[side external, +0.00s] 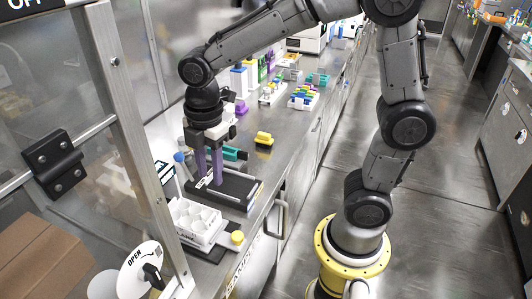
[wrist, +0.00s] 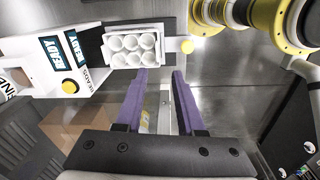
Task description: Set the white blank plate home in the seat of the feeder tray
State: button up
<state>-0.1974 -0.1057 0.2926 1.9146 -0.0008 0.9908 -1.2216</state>
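The white plate (side external: 198,218), with several round wells, rests on a dark base in the side view, in front of my gripper. My gripper (side external: 209,183) points down with two purple fingers spread apart over a dark slab (side external: 237,198). In the wrist view my gripper (wrist: 160,73) is open, with nothing seen held between the fingers.
A yellow knob (side external: 237,238) stands right beside the plate. Coloured items and racks (side external: 303,97) stand farther along the bench. A white box with READY labels (wrist: 68,65) lies left in the wrist view. A glass wall with a metal frame post (side external: 130,130) borders the bench.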

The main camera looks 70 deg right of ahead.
jog(key=s+d+r+m+t, duration=0.2)
jog(key=s+d+m, duration=0.1)
jog(key=s+m, duration=0.4)
jog(key=s+d+r+m+t, duration=0.3)
jog(key=s+m, duration=0.5)
jog(key=m, duration=0.1)
jog(key=shift+r, duration=0.2)
jog(key=shift+d, duration=0.1)
jog(key=shift+c, duration=0.3)
